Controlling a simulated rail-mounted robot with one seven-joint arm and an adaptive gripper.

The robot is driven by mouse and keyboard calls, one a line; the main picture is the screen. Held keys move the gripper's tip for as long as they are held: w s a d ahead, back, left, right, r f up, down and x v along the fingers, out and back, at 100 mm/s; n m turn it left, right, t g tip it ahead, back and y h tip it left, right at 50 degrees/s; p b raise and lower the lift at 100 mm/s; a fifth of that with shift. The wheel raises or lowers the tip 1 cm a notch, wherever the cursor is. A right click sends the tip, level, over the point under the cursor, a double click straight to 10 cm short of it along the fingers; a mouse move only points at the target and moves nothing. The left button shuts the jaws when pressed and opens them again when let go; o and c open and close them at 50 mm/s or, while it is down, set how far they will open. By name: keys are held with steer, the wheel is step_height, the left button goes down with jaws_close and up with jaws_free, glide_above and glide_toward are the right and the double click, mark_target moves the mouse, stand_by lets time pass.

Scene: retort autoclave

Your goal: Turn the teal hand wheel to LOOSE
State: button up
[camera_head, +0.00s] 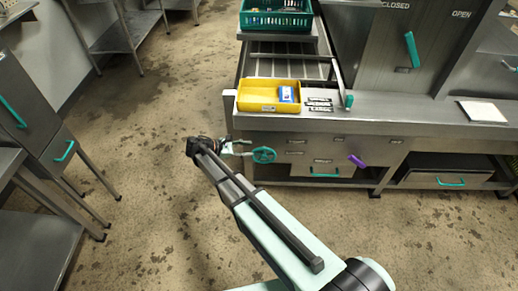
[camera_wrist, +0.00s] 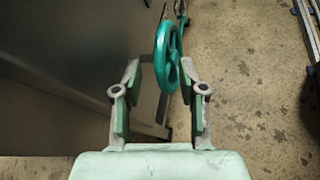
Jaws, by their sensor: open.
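The teal hand wheel (camera_head: 264,155) is on the front of the steel unit, low and left of its drawers. In the wrist view the wheel (camera_wrist: 162,52) is seen at a slant, ahead of and partly between my fingertips. My gripper (camera_head: 240,148) is just left of the wheel in the head view. In the wrist view my gripper (camera_wrist: 161,75) is open, with one finger on each side of the wheel's near part. I cannot tell whether either finger touches the rim. I cannot read a LOOSE mark near the wheel.
A yellow bin (camera_head: 258,108) with a small blue-and-white box (camera_head: 287,95) stands on the ledge above. A purple handle (camera_head: 357,161) and a teal drawer handle (camera_head: 324,174) lie to the right. The floor (camera_head: 140,180) left of my arm is clear.

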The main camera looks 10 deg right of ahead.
mark_target(259, 150)
steer(key=shift+p+x, duration=0.3)
steer(key=shift+x, duration=2.8)
jaws_close()
